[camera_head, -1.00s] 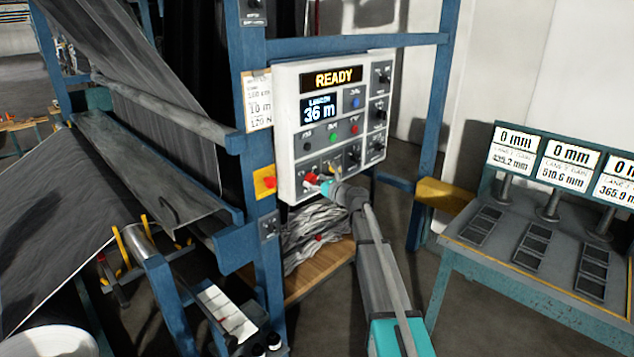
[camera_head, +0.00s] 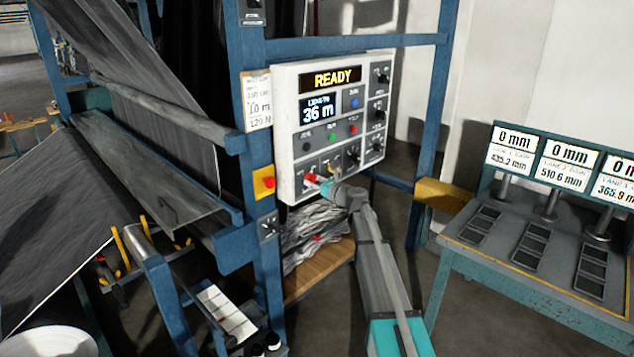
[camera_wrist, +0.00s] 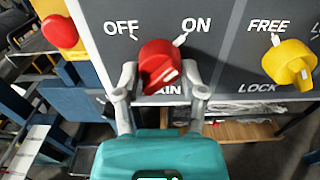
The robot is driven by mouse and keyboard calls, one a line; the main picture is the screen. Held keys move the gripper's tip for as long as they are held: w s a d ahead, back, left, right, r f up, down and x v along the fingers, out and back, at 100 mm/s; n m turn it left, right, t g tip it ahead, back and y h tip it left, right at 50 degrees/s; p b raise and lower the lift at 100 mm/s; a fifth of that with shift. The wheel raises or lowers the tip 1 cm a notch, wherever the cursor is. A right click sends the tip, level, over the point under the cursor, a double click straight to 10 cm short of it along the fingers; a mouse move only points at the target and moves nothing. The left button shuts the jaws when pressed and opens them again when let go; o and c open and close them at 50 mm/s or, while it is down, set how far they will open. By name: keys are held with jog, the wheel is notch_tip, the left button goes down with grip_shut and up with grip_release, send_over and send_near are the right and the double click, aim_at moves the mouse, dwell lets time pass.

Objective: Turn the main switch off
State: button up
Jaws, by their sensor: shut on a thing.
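The main switch is a red rotary knob (camera_wrist: 160,66) low on the white control panel (camera_head: 285,140). In the wrist view, OFF is printed at its upper left and ON at its upper right, each with a white tick. My gripper (camera_wrist: 162,88) is shut on the knob, one grey finger on each side. I cannot tell for sure which tick the knob points to. In the head view the red knob (camera_head: 310,179) shows just left of my gripper's tip. The panel's display (camera_head: 337,79) reads READY.
A yellow knob (camera_wrist: 289,64) marked FREE and LOCK sits right of the main switch. A red button on a yellow plate (camera_head: 264,182) is on the blue post at left. A bench with gauges (camera_head: 540,240) stands at right.

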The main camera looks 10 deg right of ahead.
jog(key=shift+w+r+n, duration=0.1)
jog(key=shift+w+n, duration=0.15)
jog(key=shift+n, duration=0.15)
jog(key=n, duration=0.3)
jog(key=shift+n, duration=0.3)
jog(key=n, duration=0.4)
jog(key=shift+n, duration=0.3)
jog(key=n, duration=0.4)
jog(key=shift+w, duration=0.1)
jog(key=n, duration=0.4)
jog(key=shift+d+r+n, duration=0.1)
jog(key=shift+n, duration=0.2)
jog(key=o, duration=1.1)
jog(key=shift+o, duration=0.3)
